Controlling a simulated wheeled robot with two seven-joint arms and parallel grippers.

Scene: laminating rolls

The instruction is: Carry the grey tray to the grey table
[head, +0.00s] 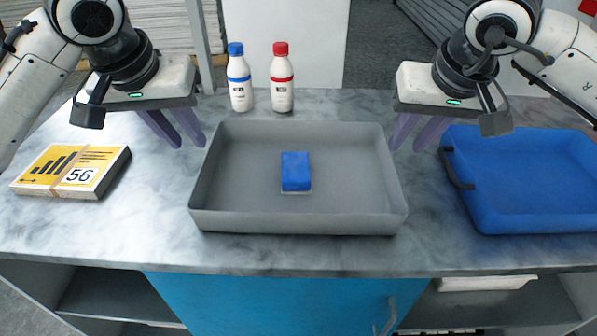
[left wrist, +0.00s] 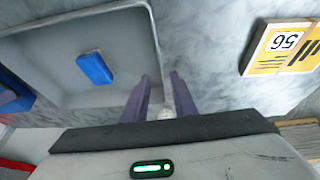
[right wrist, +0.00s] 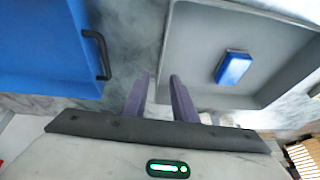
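The grey tray (head: 300,218) sits on a grey marbled worktop, with a blue block with a pale underside (head: 295,171) lying in it. It also shows in the left wrist view (left wrist: 110,25) and in the right wrist view (right wrist: 200,45). My left gripper (head: 190,145) is at the tray's left side, its two fingers apart and empty, pointing down near the rim. My right gripper (head: 405,150) is likewise open and empty at the tray's right side. I cannot tell whether either touches the tray. I cannot identify a separate grey table.
A blue tray (head: 530,185) with a dark handle stands to the right. A banded yellow-and-white pack marked 56 (head: 75,170) lies to the left. A blue-capped bottle (head: 239,80) and a red-capped bottle (head: 281,80) stand behind the tray. The worktop's front strip is clear.

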